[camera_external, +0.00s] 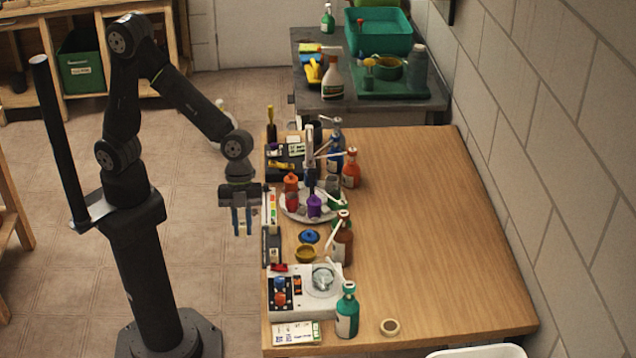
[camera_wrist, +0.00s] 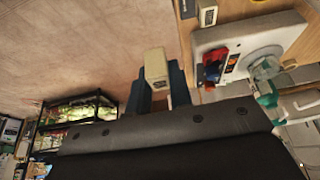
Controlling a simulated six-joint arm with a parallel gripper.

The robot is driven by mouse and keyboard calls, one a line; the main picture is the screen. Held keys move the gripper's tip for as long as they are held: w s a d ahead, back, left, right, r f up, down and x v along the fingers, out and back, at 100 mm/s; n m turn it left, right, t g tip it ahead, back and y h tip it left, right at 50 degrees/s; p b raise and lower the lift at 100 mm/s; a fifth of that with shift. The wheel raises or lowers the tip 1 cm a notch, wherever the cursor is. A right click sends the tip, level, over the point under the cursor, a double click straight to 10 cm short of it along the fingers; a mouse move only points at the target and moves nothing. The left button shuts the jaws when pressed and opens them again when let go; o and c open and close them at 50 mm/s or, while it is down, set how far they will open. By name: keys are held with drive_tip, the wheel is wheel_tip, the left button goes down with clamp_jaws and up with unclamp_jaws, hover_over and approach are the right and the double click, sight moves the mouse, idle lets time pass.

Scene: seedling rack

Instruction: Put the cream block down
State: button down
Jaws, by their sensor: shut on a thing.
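My gripper (camera_external: 242,222) hangs with its fingers pointing down, just left of the wooden table's (camera_external: 430,230) left edge and above the floor. In the wrist view my gripper (camera_wrist: 157,88) is shut on the cream block (camera_wrist: 156,64), which sits between the two dark blue fingers with its far end sticking out past them. A small dark mark shows on the block. In the external view the block is hard to make out between the fingers.
The table's left side is crowded: a round tray (camera_external: 290,211) with small pots, a brown bottle (camera_external: 343,245), a green bottle (camera_external: 347,312), a white device (camera_external: 306,304) with a round plate, and a blue-lidded pot (camera_external: 308,237). The table's middle and right are mostly bare.

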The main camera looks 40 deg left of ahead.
drive_tip(key=w+a+r+n+t, duration=0.1)
drive_tip(key=w+a+n, duration=0.25)
drive_tip(key=w, duration=0.45)
drive_tip(key=w+a+r+n+t+h, duration=0.1)
drive_tip(key=w+a+r+n, duration=0.2)
drive_tip(key=w, duration=0.6)
drive_tip(key=w+a+n+t, duration=0.1)
drive_tip(key=w+a+n, duration=0.25)
drive_tip(key=w, duration=0.45)
drive_tip(key=w+a+r+n+t, duration=0.15)
drive_tip(key=w+a+n, duration=0.25)
drive_tip(key=w+a, duration=0.55)
drive_tip(key=w+a+r+n+t, duration=0.1)
drive_tip(key=w+a+n+t, duration=0.15)
drive_tip(key=w+a, duration=0.75)
drive_tip(key=a+f+n+y, duration=0.25)
drive_tip(key=a+n, duration=0.35)
drive_tip(key=a, duration=0.9)
drive_tip(key=w+a+f+n+y, duration=0.1)
drive_tip(key=a+f+n, duration=0.1)
drive_tip(key=f, duration=0.5)
drive_tip(key=w+a+f+n, duration=0.2)
drive_tip(key=f, duration=0.6)
drive_tip(key=shift+w+t+y, duration=0.2)
drive_tip(key=shift+t+y, duration=0.15)
drive_tip(key=shift+t, duration=0.05)
